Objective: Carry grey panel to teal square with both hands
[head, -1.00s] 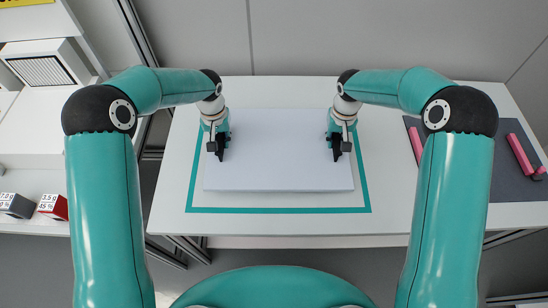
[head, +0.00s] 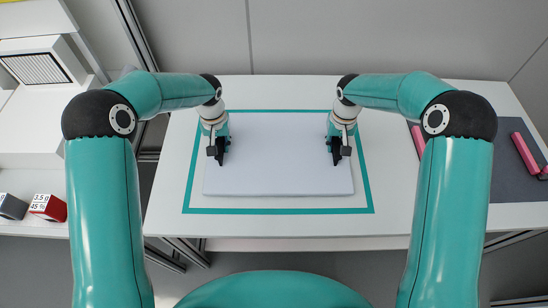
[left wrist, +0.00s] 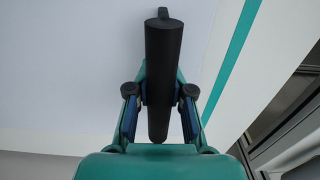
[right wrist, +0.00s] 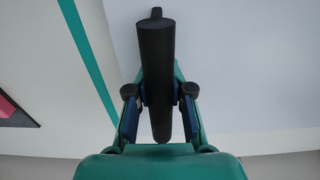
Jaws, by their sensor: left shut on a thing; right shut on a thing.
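The grey panel (head: 278,170) lies flat in the head view, inside the teal square outline (head: 280,211) on the white table. Its edges are within the outline; whether it touches the table I cannot tell. My left gripper (head: 219,158) is shut on the black handle (left wrist: 163,75) at the panel's left side. My right gripper (head: 336,158) is shut on the black handle (right wrist: 156,80) at its right side. Both wrist views show the fingers around a dark bar over the pale panel. The teal line also shows in both wrist views.
The white table (head: 400,215) has bare room around the outline. A dark grey mat (head: 515,180) with a pink bar (head: 525,152) lies at the right. A white shelf at the left holds a red block (head: 48,207) and a grey block (head: 13,206).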

